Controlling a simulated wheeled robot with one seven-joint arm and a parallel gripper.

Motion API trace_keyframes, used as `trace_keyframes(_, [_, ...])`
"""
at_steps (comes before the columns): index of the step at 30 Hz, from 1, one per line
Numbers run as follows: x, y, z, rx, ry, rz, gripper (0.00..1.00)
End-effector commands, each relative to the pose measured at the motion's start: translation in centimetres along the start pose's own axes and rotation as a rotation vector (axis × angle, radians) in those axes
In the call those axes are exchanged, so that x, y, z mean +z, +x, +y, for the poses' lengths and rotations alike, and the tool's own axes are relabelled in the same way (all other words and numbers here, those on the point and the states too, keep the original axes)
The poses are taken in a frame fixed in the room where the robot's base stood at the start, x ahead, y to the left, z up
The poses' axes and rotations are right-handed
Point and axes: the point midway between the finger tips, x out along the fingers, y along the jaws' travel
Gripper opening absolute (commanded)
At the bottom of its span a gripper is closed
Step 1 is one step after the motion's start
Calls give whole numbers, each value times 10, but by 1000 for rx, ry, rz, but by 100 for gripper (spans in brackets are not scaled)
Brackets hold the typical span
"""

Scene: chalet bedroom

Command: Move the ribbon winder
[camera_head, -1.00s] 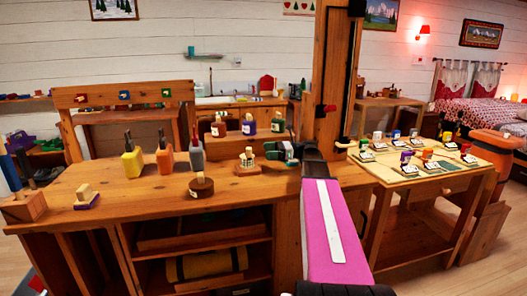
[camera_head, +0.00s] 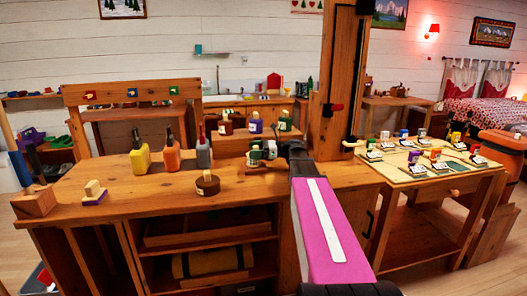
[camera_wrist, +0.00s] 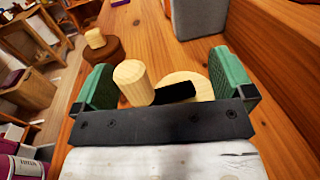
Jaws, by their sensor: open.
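The ribbon winder seems to be the pale wooden piece in the wrist view, with an upright round peg (camera_wrist: 131,80), a dark bar and a round disc partly hidden by my gripper. My gripper (camera_wrist: 163,84) is open, with its green fingers on either side of the peg and disc. I see no finger closed against them. In the head view my gripper (camera_head: 263,154) is low over the workbench (camera_head: 170,205), at the winder's place. Only the winder's wooden base (camera_head: 264,168) shows there, below the fingers.
A dark round block with a pale peg (camera_head: 207,183) stands to the left. A raised shelf with several jars is close behind my gripper. A side table (camera_head: 445,180) at right holds several labelled jars.

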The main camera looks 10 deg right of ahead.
Motion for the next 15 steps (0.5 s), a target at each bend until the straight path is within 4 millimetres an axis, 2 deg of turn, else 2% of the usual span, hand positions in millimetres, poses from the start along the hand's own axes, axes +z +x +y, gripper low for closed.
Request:
trace_keyframes(6, [0, 13, 0, 0, 0, 0, 99])
trace_keyframes(15, [0, 13, 0, -1, 0, 0, 99])
